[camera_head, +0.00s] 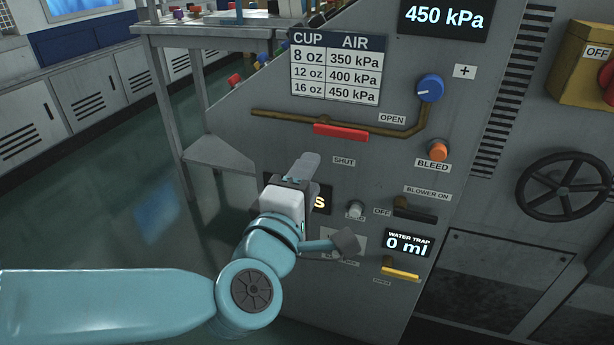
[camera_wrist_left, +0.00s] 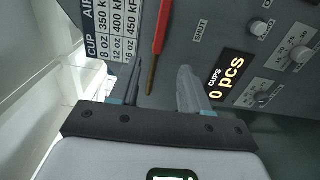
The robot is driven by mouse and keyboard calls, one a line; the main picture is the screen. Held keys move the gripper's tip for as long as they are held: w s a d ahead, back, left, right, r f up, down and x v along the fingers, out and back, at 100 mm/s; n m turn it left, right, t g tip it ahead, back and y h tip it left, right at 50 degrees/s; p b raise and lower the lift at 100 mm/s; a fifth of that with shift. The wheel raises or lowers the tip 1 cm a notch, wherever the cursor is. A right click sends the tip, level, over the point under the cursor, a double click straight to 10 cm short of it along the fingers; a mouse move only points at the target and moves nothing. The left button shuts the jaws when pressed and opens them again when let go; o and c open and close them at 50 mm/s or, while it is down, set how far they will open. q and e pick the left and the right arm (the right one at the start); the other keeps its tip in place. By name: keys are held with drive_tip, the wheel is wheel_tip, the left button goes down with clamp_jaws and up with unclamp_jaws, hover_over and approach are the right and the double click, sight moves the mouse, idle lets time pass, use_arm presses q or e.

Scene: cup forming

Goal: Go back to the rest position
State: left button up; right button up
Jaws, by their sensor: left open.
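My left gripper (camera_head: 304,167) is in front of the grey machine panel (camera_head: 235,140), below the red handle (camera_head: 340,132) of the brown pipe lever. In the left wrist view my left gripper (camera_wrist_left: 161,82) has its two fingers apart, with nothing between them. The red handle (camera_wrist_left: 161,27) shows beyond the fingertips in that view, apart from them. My left arm reaches in from the lower left and partly covers the cups display (camera_head: 321,200). That display reads 0 pcs in the left wrist view (camera_wrist_left: 229,80). My right gripper is not in view.
The panel carries a blue knob (camera_head: 430,88), an orange bleed knob (camera_head: 438,149), a blower switch (camera_head: 415,209) and a yellow-edged lever (camera_head: 401,272). A black handwheel (camera_head: 563,187) is at the right. A metal table (camera_head: 215,30) stands behind. The floor at left is clear.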

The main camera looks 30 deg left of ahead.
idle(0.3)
use_arm(q)
drive_tip(key=w+a+f+m+g, duration=0.1)
drive_tip(key=w+f+g, duration=0.1)
drive_tip(key=f, duration=0.5)
drive_tip(key=w+a+f+m+g, duration=0.1)
drive_tip(key=w+f+g, duration=0.15)
drive_tip(key=f, duration=0.55)
wheel_tip(320, 180, down, 20)
drive_tip(key=s+d+m+g+h, duration=0.2)
drive_tip(key=d+m+g, duration=0.1)
drive_tip(key=m+g, duration=0.1)
drive_tip(key=s+d+f+m+g+h, duration=0.3)
drive_tip(key=s+d+f+m, duration=0.1)
drive_tip(key=s+f, duration=0.4)
drive_tip(key=s+d+f+m+g+h, duration=0.2)
drive_tip(key=s+d+f+m+g, duration=0.3)
drive_tip(key=f, duration=0.4)
drive_tip(key=s+d+r+m+p, duration=0.1)
drive_tip(key=s+r+m+p, duration=0.1)
drive_tip(key=r+p, duration=1.3)
drive_tip(key=s+d+r+m+h+p, duration=0.1)
drive_tip(key=r+m+p, duration=0.1)
drive_tip(key=r+p, duration=1.3)
drive_tip(key=shift+s+r+p, duration=0.4)
